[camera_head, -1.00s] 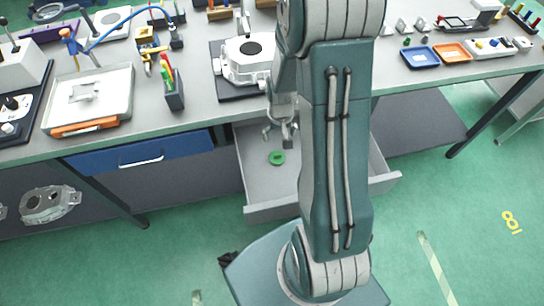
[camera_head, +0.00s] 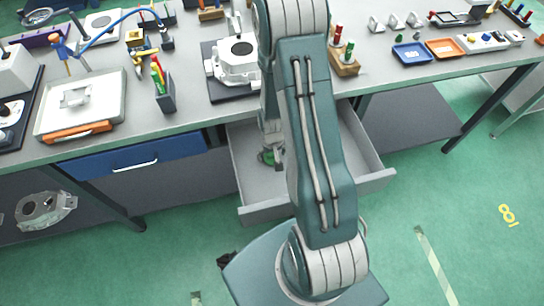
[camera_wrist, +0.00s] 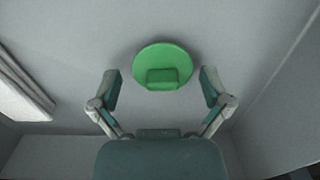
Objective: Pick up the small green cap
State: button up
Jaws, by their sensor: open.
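The small green cap (camera_wrist: 162,66) is a round disc with a raised tab, lying on the grey floor of the open drawer (camera_head: 345,180). In the wrist view my gripper (camera_wrist: 160,88) is open, with one finger on each side of the cap's near part and nothing between them touching it. In the head view the cap (camera_head: 265,157) is partly hidden by my gripper (camera_head: 271,155), which is low inside the drawer.
The drawer's side walls stand close around my gripper. The workbench (camera_head: 190,122) edge is above and behind. A white casting (camera_head: 235,62) sits on the bench, and a closed blue drawer (camera_head: 135,157) is to the left.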

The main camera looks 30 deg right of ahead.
jog(key=shift+a, duration=0.25)
jog(key=c, duration=0.6)
jog(key=shift+o, duration=0.2)
jog(key=shift+d+r, duration=0.1)
jog(key=shift+r, duration=0.05)
